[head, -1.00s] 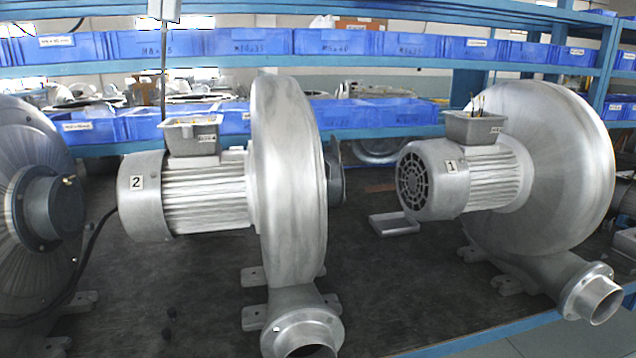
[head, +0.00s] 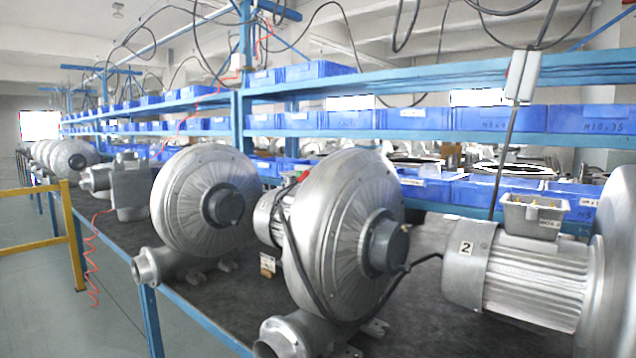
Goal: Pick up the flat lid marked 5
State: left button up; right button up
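I cannot make out a flat lid marked 5 in the head view. The blower motor marked 2 (head: 530,275) stands at the right with an open grey terminal box (head: 533,214) on top. A second blower (head: 350,235) stands left of it, its round housing facing me and a black cable running to it. A third blower (head: 205,200) stands further left. A small tan item with a pale label (head: 267,265) sits on the bench between these two; it is too small to read. Neither of my grippers is in view.
Blue shelves with blue bins (head: 410,119) run behind the bench. The dark bench top (head: 215,295) is crowded with blowers, with small bare patches between them. A yellow rail (head: 75,235) stands on the floor at the left. A grey pendant box (head: 522,75) hangs at the upper right.

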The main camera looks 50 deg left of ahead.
aim_at(292, 173)
jog(key=k+j+u, duration=0.15)
jog(key=u, duration=0.25)
jog(key=k+j+u, duration=0.2)
jog(key=u, duration=0.25)
jog(key=k+j+u, duration=0.15)
jog(key=u, duration=0.25)
jog(key=i+j+z, duration=0.1)
jog(key=z, duration=0.25)
jog(key=j+z, duration=0.2)
jog(key=z, duration=0.2)
jog(key=i+j+z, duration=0.1)
jog(key=z, duration=0.25)
jog(key=i+j+z, duration=0.2)
jog(key=j, duration=0.25)
jog(key=j+z, duration=0.25)
jog(key=j, duration=0.2)
jog(key=j+z, duration=0.15)
jog(key=j, duration=0.7)
